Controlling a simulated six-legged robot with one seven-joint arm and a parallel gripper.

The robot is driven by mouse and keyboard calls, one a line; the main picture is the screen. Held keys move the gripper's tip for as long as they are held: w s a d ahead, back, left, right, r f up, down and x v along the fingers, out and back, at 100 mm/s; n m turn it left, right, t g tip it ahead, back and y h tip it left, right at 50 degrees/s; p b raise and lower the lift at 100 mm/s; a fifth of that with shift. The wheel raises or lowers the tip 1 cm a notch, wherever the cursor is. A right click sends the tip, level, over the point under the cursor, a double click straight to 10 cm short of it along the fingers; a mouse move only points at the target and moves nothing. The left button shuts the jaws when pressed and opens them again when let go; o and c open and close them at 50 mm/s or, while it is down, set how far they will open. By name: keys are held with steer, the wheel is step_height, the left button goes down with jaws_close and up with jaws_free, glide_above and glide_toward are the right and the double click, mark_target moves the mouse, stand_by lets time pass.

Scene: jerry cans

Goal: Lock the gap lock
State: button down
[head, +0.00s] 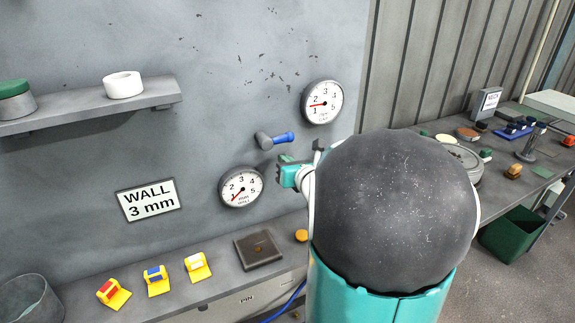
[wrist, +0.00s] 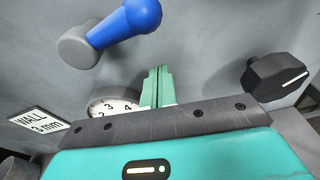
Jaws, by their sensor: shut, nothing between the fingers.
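A lever with a grey hub and a blue handle (head: 283,138) sticks out from the wall between two round gauges. The lever shows large in the wrist view (wrist: 128,24), at the upper left. A dark knob with a white line (wrist: 277,78) is on the wall at the right of the wrist view; it is mostly hidden in the head view. I see no label saying which of these is the gap lock. My gripper (wrist: 157,88) is shut and empty, its green fingertips together, below and between lever and knob, apart from both. In the head view my gripper (head: 287,172) is just below the lever.
The upper gauge (head: 323,103) and lower gauge (head: 242,188) are on the wall, by a "WALL 3 mm" sign (head: 148,200). A shelf (head: 90,107) juts out at the left. Several yellow-based blocks lie on the ledge (head: 225,285) below. A cluttered bench (head: 545,180) stands at the right.

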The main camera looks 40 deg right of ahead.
mark_target(276, 138)
steer(key=r, duration=0.2)
steer(key=s+r, duration=0.1)
steer(key=r, duration=0.1)
steer(key=shift+s+d, duration=0.1)
steer(key=shift+d, duration=0.1)
stand_by(0.3)
steer(key=shift+d, duration=0.1)
steer(key=shift+r, duration=0.1)
